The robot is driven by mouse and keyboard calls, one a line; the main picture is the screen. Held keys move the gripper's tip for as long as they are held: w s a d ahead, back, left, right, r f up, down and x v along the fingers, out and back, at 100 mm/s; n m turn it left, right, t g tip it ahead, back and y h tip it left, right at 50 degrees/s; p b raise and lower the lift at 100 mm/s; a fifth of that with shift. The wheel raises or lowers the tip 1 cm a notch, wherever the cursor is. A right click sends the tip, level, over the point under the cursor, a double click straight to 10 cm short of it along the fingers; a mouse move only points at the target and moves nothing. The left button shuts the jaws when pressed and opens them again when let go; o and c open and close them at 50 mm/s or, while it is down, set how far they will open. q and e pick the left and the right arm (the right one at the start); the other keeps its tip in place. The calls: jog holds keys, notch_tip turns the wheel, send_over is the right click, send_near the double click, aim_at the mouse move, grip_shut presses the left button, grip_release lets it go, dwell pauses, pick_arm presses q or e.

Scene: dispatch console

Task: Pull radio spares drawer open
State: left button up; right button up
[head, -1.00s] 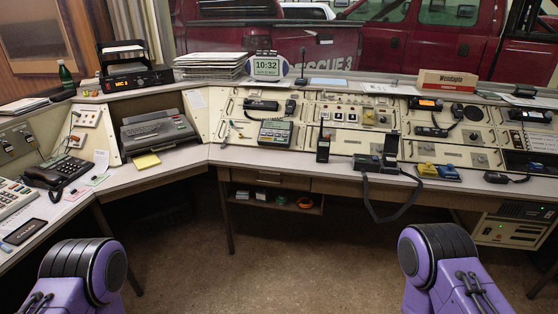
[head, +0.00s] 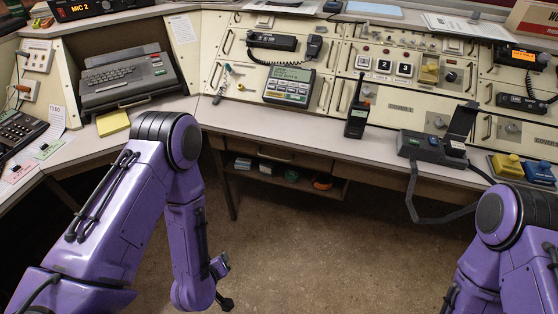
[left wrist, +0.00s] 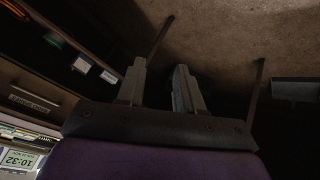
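The drawer (head: 275,153) sits under the desk's front edge, above an open shelf, and looks shut in the head view. My left arm reaches down in front of the desk. My left gripper (left wrist: 160,66) has its two fingers apart with nothing between them. It is below and in front of the drawer, not touching it. My right gripper is out of view; only my right arm shows.
The open shelf (head: 238,173) below the drawer holds small items. A desk leg (head: 223,185) stands at the drawer's left. A handheld radio (head: 357,110) stands on the desk (head: 300,132) above. A black strap (head: 412,195) hangs at the right. The floor (head: 300,250) ahead is clear.

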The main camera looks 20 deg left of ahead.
pick_arm(q)
jog(key=w+d+f+n+t+h+b, duration=0.1)
jog(key=w+d+f+n+t+b, duration=0.2)
jog(key=w, duration=0.7)
jog(key=w+d+r+n+t+b, duration=0.1)
jog(key=w+r, duration=0.5)
jog(key=w, duration=0.6)
jog(key=w+d+r+n+t+h+b, duration=0.1)
jog(key=w+r+n+t+b, duration=0.3)
jog(key=w, duration=0.7)
notch_tip(320, 180, up, 3)
jog(key=d+t+b, duration=0.1)
jog(key=t+b, duration=0.1)
jog(key=t, duration=0.2)
jog(key=shift+w+f+n+t+h+b, duration=0.2)
jog(key=shift+w+n+t+h+b, duration=0.1)
jog(key=shift+w, duration=0.1)
jog(key=shift+d, duration=0.1)
grip_shut()
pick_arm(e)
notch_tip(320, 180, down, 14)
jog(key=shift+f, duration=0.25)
